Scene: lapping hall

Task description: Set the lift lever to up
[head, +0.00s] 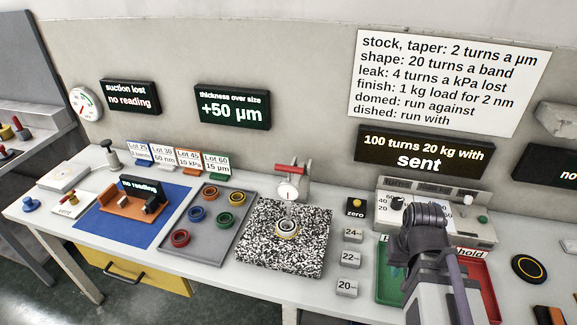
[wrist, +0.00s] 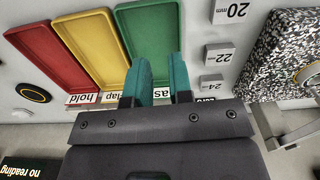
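In the head view a dial gauge (head: 288,191) stands on a post behind a speckled plate (head: 255,255), with a red lever (head: 290,168) lying about level across its top. A small white box (head: 70,207) at the far left also carries a short red-tipped lever. I cannot read which one is labelled lift.
Blocks marked 20 (head: 347,289), 22 and 24 stand between the plate and the trays. A yellow tray (wrist: 90,40) and a red tray (wrist: 45,60) lie beside the green one. A control box (head: 470,228) stands behind my arm. A grey tray (head: 200,245) holds several coloured rings.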

